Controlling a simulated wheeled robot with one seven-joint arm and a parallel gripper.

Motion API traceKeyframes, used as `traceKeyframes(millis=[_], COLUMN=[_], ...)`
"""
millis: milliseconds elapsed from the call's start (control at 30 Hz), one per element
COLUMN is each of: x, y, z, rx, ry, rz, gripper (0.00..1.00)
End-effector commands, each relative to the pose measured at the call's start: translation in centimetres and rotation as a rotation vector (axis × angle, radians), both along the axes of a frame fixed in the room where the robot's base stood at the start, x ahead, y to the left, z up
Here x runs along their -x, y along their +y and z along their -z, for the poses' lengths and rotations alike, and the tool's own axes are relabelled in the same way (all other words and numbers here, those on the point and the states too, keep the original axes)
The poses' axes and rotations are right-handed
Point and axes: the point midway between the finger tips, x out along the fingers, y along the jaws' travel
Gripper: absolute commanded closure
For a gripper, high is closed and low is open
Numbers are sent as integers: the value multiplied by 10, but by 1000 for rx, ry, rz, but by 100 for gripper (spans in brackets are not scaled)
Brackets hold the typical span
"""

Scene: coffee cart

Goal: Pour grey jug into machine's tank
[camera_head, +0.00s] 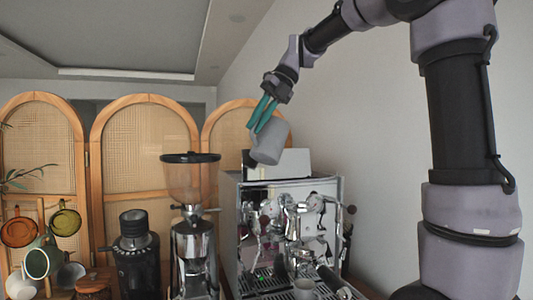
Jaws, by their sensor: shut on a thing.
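The grey jug (272,140) is in the air above the espresso machine (290,186). It is tilted, with its lower end leaning toward the left. My gripper (262,115), with teal fingers, is shut on the jug from its upper left side. A pale upright panel or box (292,164) stands on top of the machine, just below the jug. The tank's opening is not clearly visible, and I cannot tell whether any liquid is flowing.
A grinder with a clear hopper (190,180) stands left of the machine. A black grinder (135,255) and a rack of colored cups (40,235) are further left.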

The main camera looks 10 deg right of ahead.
Motion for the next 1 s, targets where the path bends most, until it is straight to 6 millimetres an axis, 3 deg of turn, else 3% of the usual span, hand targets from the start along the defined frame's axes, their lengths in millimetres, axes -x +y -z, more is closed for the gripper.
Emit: traceKeyframes(millis=[367,800,1000], x=[1,-2,-4], y=[0,-4,-5], z=[4,46,52], rx=[36,352,404], ry=[-30,-309,-357], rz=[0,-2,1], gripper=[100,100,100])
